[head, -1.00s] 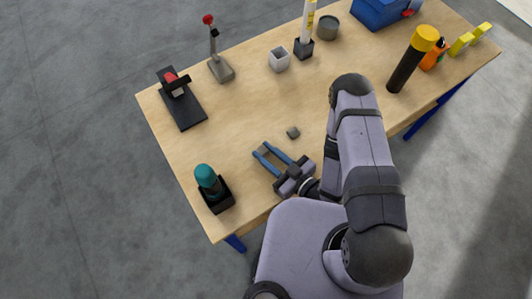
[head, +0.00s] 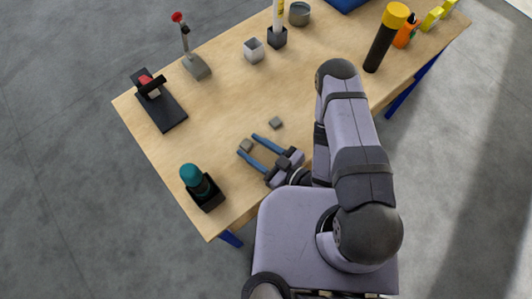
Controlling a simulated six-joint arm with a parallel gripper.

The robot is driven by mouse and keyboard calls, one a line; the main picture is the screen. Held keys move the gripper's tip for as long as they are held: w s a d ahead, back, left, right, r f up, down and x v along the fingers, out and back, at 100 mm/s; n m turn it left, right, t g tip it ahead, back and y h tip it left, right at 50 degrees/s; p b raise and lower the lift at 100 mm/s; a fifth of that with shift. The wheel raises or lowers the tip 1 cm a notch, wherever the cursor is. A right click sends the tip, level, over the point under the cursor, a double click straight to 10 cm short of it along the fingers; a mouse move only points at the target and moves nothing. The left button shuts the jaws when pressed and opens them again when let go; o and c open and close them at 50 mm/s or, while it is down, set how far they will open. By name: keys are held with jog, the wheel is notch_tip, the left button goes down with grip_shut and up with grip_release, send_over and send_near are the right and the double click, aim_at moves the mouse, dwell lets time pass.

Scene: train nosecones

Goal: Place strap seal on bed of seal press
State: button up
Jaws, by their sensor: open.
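My gripper (head: 249,144) has blue fingers and is near the front of the table, pointing up and left. It is open, its two fingers spread apart. A small grey-green block (head: 245,146), possibly the strap seal, shows between the fingertips; whether it touches them or the table is unclear. A second small grey block (head: 276,123) lies on bare wood beyond the right finger. The seal press may be the black flat-based device with a red part (head: 160,104) at the left, or the grey-based lever with a red knob (head: 194,66) behind it; I cannot tell which.
A teal-topped tool in a black holder (head: 201,188) stands at the front left. A pale cup (head: 254,50), a dark pen holder (head: 277,37) and a grey round pot (head: 299,13) stand at the back. A black-and-yellow torch (head: 384,40) stands right. The table centre (head: 225,105) is clear.

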aim_at(273, 159)
jog(key=v, duration=0.2)
jog(key=p+v, duration=0.1)
jog(key=v, duration=0.1)
jog(key=shift+w+r, duration=0.15)
jog(key=shift+r, duration=0.25)
jog(key=shift+p+v, duration=0.45)
jog(key=shift+v, duration=0.6)
jog(key=shift+o, duration=0.9)
jog(key=b, duration=0.2)
jog(key=w+f+n+g+y+b, duration=0.1)
jog(key=b, duration=0.2)
jog(key=shift+w+d+f, duration=0.15)
jog(key=shift+d+f, duration=0.05)
jog(key=shift+d, duration=0.15)
jog(key=n+g+y+b, duration=0.1)
jog(key=b, duration=0.1)
jog(key=shift+d+f+b, duration=0.15)
jog(key=shift+d+b, duration=0.05)
jog(key=shift+b, duration=0.15)
jog(key=shift+d+g, duration=0.1)
jog(key=shift+g, duration=0.3)
